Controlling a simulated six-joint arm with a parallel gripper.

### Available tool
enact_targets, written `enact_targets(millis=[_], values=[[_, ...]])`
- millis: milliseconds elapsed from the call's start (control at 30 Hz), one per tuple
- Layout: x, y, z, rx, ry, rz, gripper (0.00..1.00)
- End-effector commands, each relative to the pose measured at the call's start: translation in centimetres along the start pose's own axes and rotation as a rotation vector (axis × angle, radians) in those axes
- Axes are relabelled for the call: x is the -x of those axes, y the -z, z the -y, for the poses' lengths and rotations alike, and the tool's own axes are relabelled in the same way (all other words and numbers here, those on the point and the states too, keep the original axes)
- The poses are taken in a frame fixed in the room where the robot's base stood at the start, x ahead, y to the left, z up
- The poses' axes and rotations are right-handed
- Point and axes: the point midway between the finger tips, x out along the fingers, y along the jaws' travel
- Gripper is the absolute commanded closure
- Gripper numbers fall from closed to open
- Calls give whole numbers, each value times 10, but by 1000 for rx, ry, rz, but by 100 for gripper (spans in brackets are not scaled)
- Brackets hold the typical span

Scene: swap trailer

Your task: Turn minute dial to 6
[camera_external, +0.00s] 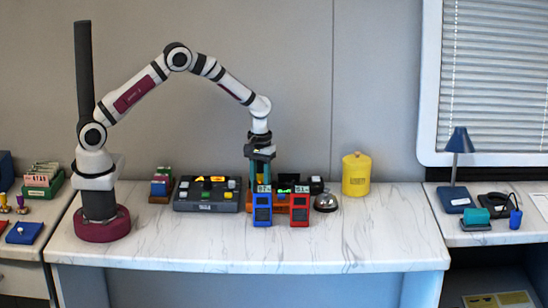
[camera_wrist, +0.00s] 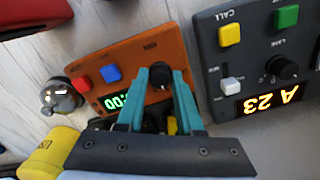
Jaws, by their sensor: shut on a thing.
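The orange timer box (camera_wrist: 118,68) lies under my gripper in the wrist view. It has a lit green display (camera_wrist: 116,101) that reads zeros at its visible end, a red button (camera_wrist: 82,85) and a blue button (camera_wrist: 110,73). My gripper (camera_wrist: 159,84) has its teal fingers shut on the black minute dial (camera_wrist: 160,72), one finger on each side. The fingers hide part of the box and display. In the external view my gripper (camera_external: 262,176) points down over the box, which is mostly hidden behind the blue and red stands.
A dark console (camera_wrist: 240,60) with an orange "A 23" display lies beside the box. A silver bell (camera_external: 326,201) and a yellow canister (camera_external: 356,176) stand to the right. The blue (camera_external: 262,210) and red (camera_external: 299,210) stands are in front. The front counter is clear.

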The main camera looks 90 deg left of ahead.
Motion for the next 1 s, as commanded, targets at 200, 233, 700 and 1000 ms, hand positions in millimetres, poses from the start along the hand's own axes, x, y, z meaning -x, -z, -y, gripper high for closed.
enact_targets(millis=[200, 233, 700, 1000], values=[[0, -1, 0, 0, 0, 2, 100], [0, -1, 0, 0, 0, 2, 100], [0, 0, 0, 1, 0, 1, 35], [57, 1, -1, -1, -4, -4, 35]])
